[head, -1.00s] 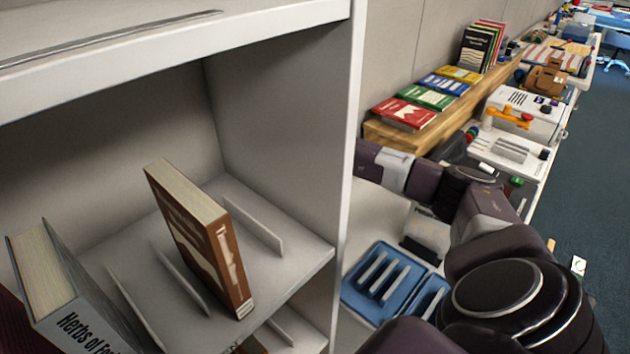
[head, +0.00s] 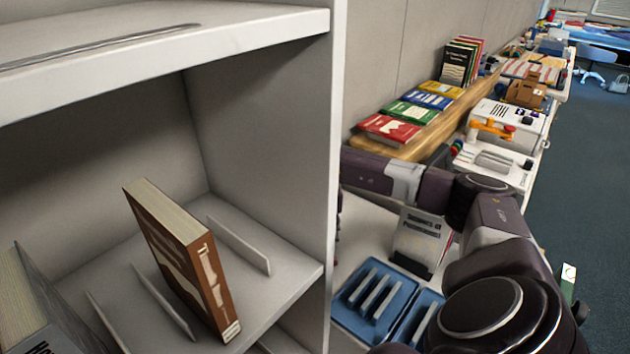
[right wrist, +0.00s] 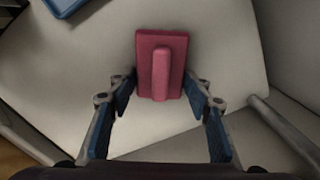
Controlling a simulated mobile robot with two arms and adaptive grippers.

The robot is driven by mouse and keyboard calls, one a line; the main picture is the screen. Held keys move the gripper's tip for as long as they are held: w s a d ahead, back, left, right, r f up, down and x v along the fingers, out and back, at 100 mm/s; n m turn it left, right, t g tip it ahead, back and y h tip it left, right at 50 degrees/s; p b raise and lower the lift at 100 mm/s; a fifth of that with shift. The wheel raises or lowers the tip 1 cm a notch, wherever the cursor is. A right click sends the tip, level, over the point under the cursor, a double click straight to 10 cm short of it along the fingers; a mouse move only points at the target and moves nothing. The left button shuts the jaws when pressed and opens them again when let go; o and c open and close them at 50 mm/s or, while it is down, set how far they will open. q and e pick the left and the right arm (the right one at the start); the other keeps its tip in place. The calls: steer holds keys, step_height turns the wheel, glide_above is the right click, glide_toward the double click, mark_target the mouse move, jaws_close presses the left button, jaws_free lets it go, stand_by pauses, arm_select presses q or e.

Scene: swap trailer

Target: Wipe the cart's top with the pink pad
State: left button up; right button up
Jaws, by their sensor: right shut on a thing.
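The pink pad (right wrist: 174,85), a flat block with a raised grip bar, shows in the right wrist view between the fingertips of my right gripper (right wrist: 163,92). The gripper is shut on it. Below it is the cart's pale top (right wrist: 80,75). I cannot tell whether the pad touches that surface. In the head view, part of a pale top (head: 365,228) shows beyond the shelf's side, partly covered by my right arm. My right gripper and the pad are hidden there. My left gripper is in neither view.
A blue slotted tray (head: 350,318) and a book in a stand (head: 420,240) are close to my right arm. A tall shelf (head: 335,150) with a brown book (head: 190,262) fills the left. Several books lie on a wooden riser (head: 420,140) behind.

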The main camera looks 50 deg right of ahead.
mark_target(336, 260)
steer(key=shift+s+d+f, duration=0.1)
steer(key=shift+s+f, duration=0.05)
steer(key=shift+s, duration=1.35)
steer(key=shift+s+d, duration=0.15)
steer(key=shift+s, duration=1.25)
steer(key=shift+w+b, duration=0.1)
steer(key=shift+b, duration=0.2)
steer(key=shift+w, duration=0.8)
steer(key=shift+w+a+r+b, duration=0.15)
steer(key=shift+w+b, duration=0.1)
steer(key=shift+w, duration=0.95)
steer(key=shift+w+a+b, duration=0.1)
steer(key=shift+w+b, duration=0.1)
steer(key=shift+w, duration=1.05)
steer(key=shift+w+a+r+b, duration=0.15)
steer(key=shift+w+b, duration=0.1)
steer(key=shift+w, duration=0.95)
steer(key=shift+r+p, duration=2)
steer(key=shift+r, duration=0.95)
